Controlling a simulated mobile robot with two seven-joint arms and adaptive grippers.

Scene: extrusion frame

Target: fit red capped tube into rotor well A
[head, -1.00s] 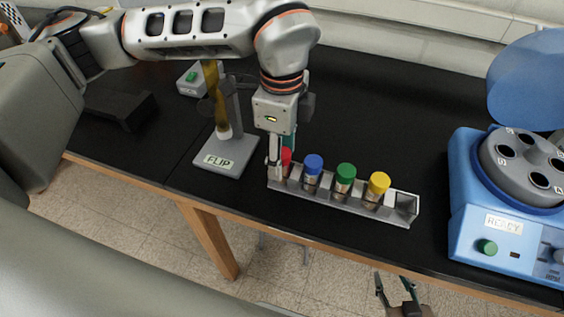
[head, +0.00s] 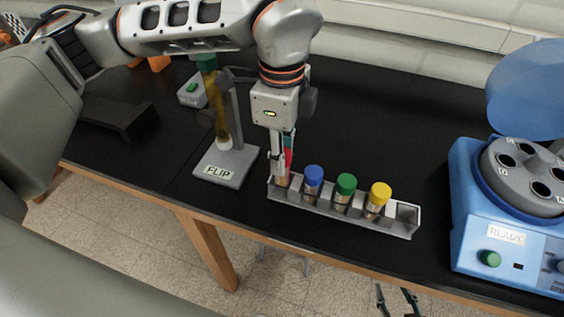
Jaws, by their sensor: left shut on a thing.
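The red capped tube (head: 288,158) is at the left end of the grey rack, mostly hidden behind my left gripper (head: 281,170). My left gripper is shut on the tube, pointing down. I cannot tell whether the tube's lower end is still inside the rack slot. The rotor (head: 519,175) sits in the blue centrifuge (head: 478,215) at the right, under its raised lid. Several dark wells show; their letters are too small to read surely. My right gripper (head: 397,300) shows only partly at the bottom edge, below the table edge, with its fingers apart.
The grey rack (head: 408,228) also holds blue (head: 313,174), green (head: 346,183) and yellow (head: 380,192) capped tubes; its right end slot is empty. A stand labelled FLIP (head: 222,175) is left of the rack. Bare black table lies between rack and centrifuge.

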